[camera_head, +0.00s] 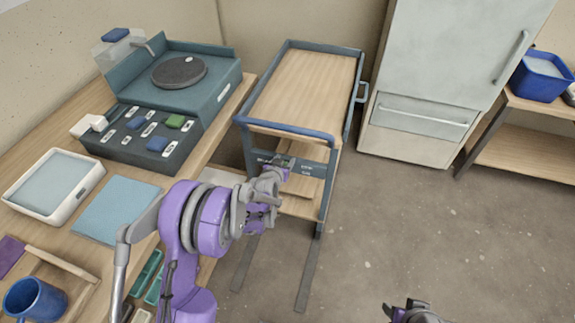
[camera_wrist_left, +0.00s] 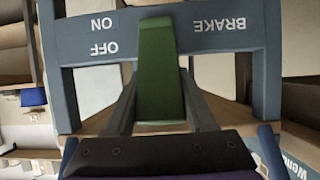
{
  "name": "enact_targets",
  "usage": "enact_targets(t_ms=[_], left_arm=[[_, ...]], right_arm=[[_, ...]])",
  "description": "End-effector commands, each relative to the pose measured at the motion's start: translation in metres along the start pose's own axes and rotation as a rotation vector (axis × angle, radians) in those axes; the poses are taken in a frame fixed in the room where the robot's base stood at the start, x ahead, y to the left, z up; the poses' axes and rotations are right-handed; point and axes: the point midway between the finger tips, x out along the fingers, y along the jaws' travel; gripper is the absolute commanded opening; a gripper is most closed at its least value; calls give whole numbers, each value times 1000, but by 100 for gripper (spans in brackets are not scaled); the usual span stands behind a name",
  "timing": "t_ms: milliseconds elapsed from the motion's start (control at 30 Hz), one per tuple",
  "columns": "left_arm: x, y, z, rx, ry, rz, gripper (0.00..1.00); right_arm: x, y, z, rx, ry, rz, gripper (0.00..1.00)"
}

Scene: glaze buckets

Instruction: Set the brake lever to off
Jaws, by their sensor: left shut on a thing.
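The green brake lever (camera_wrist_left: 157,62) stands out from the blue-grey brake panel (camera_wrist_left: 222,40) of the cart in the left wrist view. White lettering, upside down here, reads BRAKE on the right and ON and OFF on the left of the lever. I cannot tell which mark it points at. My left gripper (camera_wrist_left: 162,105) is shut on the lever, one dark finger on each side. In the head view my left gripper (camera_head: 277,172) is at the cart's near end and hides most of the lever. My right gripper (camera_head: 412,312) is at the bottom edge, its jaws unclear.
The cart (camera_head: 305,88) has a wooden top and a blue handle bar (camera_head: 285,130) above the panel. A workbench with a wheel unit (camera_head: 180,72) and a dark block tray (camera_head: 118,148) is on the left. A fridge (camera_head: 440,60) stands behind. Floor right of the cart is clear.

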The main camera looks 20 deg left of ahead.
Motion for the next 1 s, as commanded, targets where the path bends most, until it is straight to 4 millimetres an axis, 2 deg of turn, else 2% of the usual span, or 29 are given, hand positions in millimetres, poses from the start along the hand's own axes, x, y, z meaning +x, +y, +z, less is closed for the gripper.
enact_targets(t_ms=[33, 100, 500, 1000], left_arm=[[3, 0, 2, 2, -35, 0, 0], [6, 0, -2, 3, -89, 0, 0], [19, 0, -14, 2, -313, 1, 0], [22, 0, -14, 1, -363, 2, 0]], right_arm=[[9, 0, 4, 0, -3, 0, 50], [13, 0, 5, 0, -5, 0, 50], [4, 0, 1, 0, -1, 0, 50], [2, 0, 1, 0, -1, 0, 50]])
